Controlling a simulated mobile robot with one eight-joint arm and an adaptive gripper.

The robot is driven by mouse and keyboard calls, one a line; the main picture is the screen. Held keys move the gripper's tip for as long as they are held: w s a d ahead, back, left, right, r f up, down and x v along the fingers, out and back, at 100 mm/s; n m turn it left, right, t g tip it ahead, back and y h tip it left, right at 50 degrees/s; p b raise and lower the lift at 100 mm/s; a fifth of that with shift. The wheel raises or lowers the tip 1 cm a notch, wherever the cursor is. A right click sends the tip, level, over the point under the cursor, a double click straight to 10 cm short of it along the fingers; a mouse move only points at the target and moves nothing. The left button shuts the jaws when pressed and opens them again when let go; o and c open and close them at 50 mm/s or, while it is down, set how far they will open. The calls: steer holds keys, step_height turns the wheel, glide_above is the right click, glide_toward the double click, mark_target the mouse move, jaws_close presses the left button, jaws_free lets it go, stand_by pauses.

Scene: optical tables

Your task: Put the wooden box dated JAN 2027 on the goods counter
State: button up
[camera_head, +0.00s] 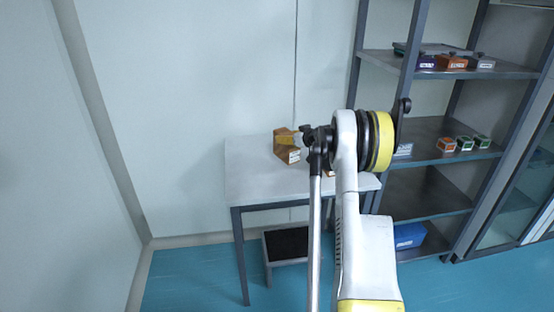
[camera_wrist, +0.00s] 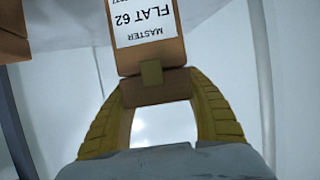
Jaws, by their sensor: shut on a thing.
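In the wrist view my gripper (camera_wrist: 152,78) has its yellow fingers shut on a brown wooden box (camera_wrist: 172,55). Its white label reads upside down "MASTER", "FLAT 62"; the date line is cut off by the top edge, so I cannot read it fully. In the head view my gripper (camera_head: 299,141) is over a pale-topped table, at a brown labelled box (camera_head: 289,156). I cannot tell whether that is the held box or one behind it. My arm hides much of the area.
The pale table (camera_head: 245,175) has clear top at its left. Another brown box (camera_wrist: 10,40) shows at the wrist view's left edge. A dark step stool (camera_head: 285,244) stands under the table. A grey shelf rack (camera_head: 430,132) with small boxes stands right; a blue bin (camera_head: 408,236) sits low.

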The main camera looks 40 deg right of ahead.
steer(key=w+a+f+b, duration=0.3)
steer(key=a+f, duration=0.2)
steer(key=f, duration=0.2)
steer(key=shift+a+f, duration=0.25)
steer(key=shift+f, duration=0.15)
steer(key=shift+f+b, duration=0.15)
steer(key=shift+b, duration=0.2)
steer(key=o, duration=1.4)
